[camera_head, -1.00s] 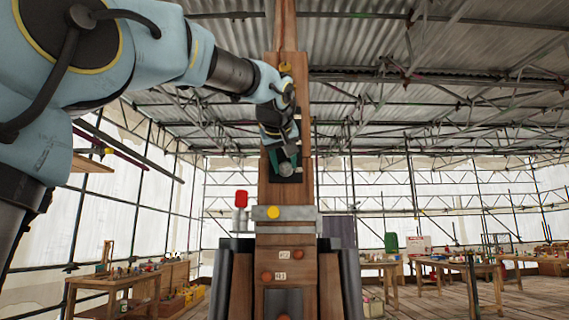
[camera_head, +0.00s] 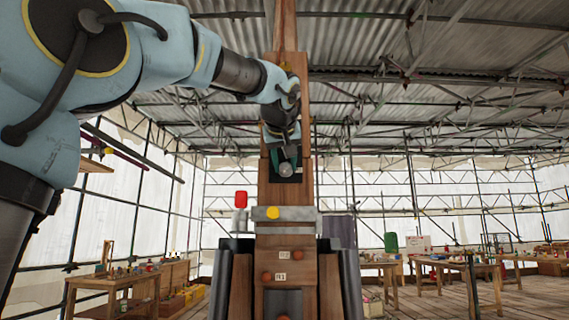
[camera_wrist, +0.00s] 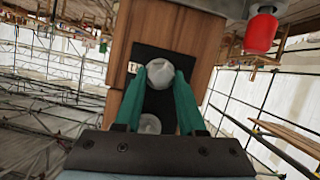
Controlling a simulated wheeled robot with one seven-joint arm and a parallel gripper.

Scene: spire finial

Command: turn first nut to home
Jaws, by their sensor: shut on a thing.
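A pale grey nut (camera_wrist: 159,72) sits on a dark plate (camera_wrist: 183,60) on the wooden post. My gripper (camera_wrist: 160,80) has its two green fingers on either side of this nut, shut on it. A second pale round part (camera_wrist: 150,124) shows lower between the fingers in the wrist view, partly hidden by the gripper body. In the head view my gripper (camera_head: 285,157) reaches the post from the upper left, and a grey nut (camera_head: 286,170) shows at its fingertips. A small white tag (camera_wrist: 133,68) beside the plate is partly covered; I cannot read it.
A grey band with a yellow disc (camera_head: 273,213) crosses the wooden post (camera_head: 300,195) below the plate. A red-topped part (camera_head: 241,199) stands at its left. Tags and round knobs sit lower on the post. Workbenches (camera_head: 445,266) stand well back on both sides.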

